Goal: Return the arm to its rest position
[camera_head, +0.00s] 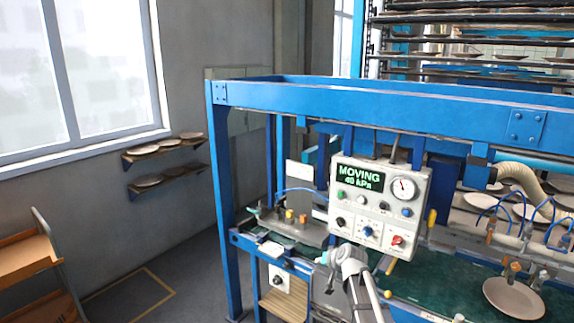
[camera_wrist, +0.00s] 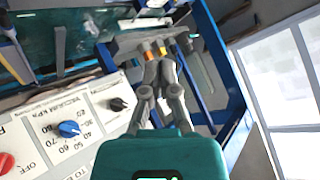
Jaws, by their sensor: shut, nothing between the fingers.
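My gripper (camera_wrist: 160,58) shows in the wrist view with its two grey fingers together and nothing between them. It is beside the white control panel (camera_wrist: 75,125), which has a blue knob (camera_wrist: 69,129), a black knob (camera_wrist: 118,104) and part of a red knob (camera_wrist: 6,163). In the head view my white arm reaches up from the bottom, just below the control panel (camera_head: 376,212). The panel's green display (camera_head: 360,178) reads MOVING and 40 kPa. The fingers are hard to make out in the head view.
A blue frame (camera_head: 370,108) surrounds the panel and machine bed. A plate (camera_head: 513,298) lies under suction fittings at right. Hoses and a rack of plates (camera_head: 470,38) stand behind. Wall shelves (camera_head: 160,152) and a cart (camera_head: 28,255) are at left, with open floor between.

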